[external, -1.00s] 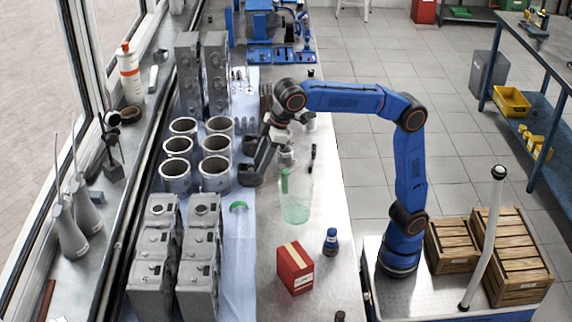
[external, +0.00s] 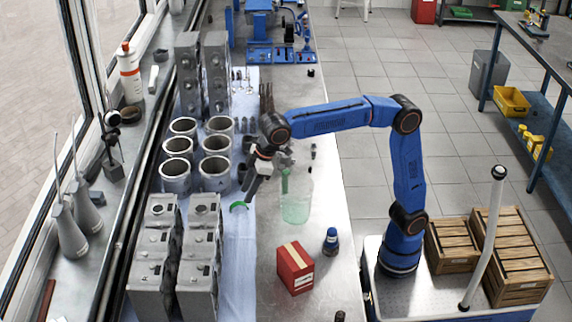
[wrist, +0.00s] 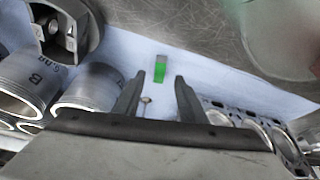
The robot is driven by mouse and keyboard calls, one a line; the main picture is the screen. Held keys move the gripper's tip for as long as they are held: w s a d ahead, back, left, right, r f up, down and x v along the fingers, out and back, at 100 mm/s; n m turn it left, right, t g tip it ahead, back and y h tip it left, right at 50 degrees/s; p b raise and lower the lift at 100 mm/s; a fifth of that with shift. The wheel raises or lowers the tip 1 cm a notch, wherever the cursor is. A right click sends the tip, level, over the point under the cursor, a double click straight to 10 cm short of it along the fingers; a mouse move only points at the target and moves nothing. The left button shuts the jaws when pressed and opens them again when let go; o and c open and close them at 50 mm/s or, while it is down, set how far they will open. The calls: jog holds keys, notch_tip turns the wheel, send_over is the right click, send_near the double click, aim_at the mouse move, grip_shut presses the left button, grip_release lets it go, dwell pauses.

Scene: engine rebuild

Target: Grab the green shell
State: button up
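The green shell (external: 238,205) is a small curved green piece on the blue cloth, in front of the metal cylinders. In the wrist view the green shell (wrist: 160,71) shows as a short green strip with a grey end, just beyond and between my fingertips. My gripper (external: 250,190) is just behind the shell in the external view, pointing down toward it. The wrist view shows my gripper (wrist: 159,80) open, with nothing between its two fingers. The gap in height between the fingers and the shell is hard to tell.
Several metal cylinders (external: 215,172) stand behind and left of the shell. Grey engine blocks (external: 160,240) stand at front left. A clear green beaker (external: 296,205) stands close on the right. A red box (external: 295,268) and a blue bottle (external: 331,241) are nearer the front.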

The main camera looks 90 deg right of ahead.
aim_at(242, 202)
jog(key=x, duration=0.4)
jog(key=shift+w+f, duration=0.1)
jog(key=shift+w, duration=0.05)
grip_shut()
